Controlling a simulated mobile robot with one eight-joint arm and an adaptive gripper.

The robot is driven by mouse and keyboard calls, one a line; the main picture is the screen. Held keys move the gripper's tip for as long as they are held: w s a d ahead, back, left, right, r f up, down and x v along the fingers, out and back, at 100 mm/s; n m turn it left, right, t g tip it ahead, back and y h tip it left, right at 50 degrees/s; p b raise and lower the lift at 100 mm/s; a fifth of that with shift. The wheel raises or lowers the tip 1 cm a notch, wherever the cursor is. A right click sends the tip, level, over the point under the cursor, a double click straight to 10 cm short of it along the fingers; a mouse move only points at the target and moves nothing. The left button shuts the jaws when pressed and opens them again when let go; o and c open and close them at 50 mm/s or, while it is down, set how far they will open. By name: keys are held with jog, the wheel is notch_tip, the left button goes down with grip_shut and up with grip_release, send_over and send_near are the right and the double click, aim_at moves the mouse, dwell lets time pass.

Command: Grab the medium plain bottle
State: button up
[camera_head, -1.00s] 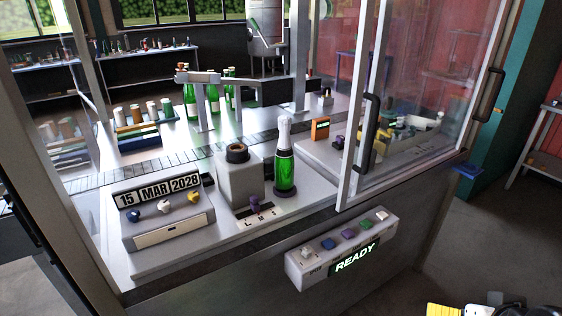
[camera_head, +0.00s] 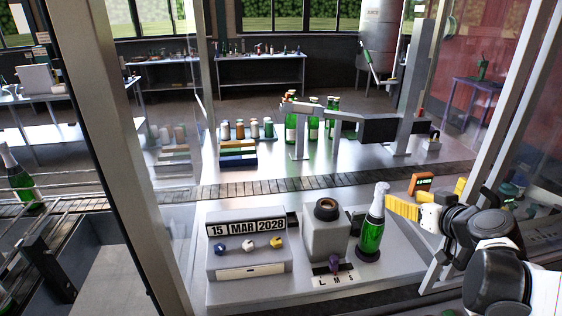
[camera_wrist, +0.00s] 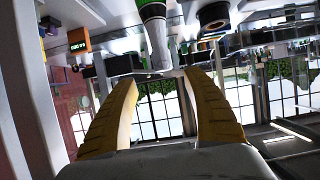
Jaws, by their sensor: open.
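A green bottle (camera_head: 371,235) with a silver-white foil top stands upright on a dark round base at the front of the machine. In the wrist view, which looks upside down, its pale neck (camera_wrist: 157,42) lies beyond the fingertips, about midway between them. My gripper (camera_head: 392,205) has yellow fingers, is open and empty, and is just right of the bottle's neck in the head view. It shows in the wrist view too (camera_wrist: 158,76). Several green bottles (camera_head: 302,125) stand at the back behind a bracket; I cannot tell which bottle is the medium plain one.
A grey block with a dark ring (camera_head: 326,208) stands left of the bottle, with an L/M/S selector (camera_head: 334,265) in front. The date panel (camera_head: 247,228) is further left. An orange display box (camera_head: 420,183) and the window frame are close to my arm.

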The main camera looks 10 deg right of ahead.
aim_at(386, 191)
jog(key=b+x, duration=0.1)
jog(key=x, duration=0.4)
jog(key=shift+w+a, duration=0.1)
jog(key=shift+w, duration=0.15)
jog(key=x, duration=0.2)
jog(key=b+x, duration=0.1)
jog(key=x, duration=0.2)
jog(key=shift+w+a+f, duration=0.2)
jog(key=shift+s+r, duration=0.1)
grip_shut()
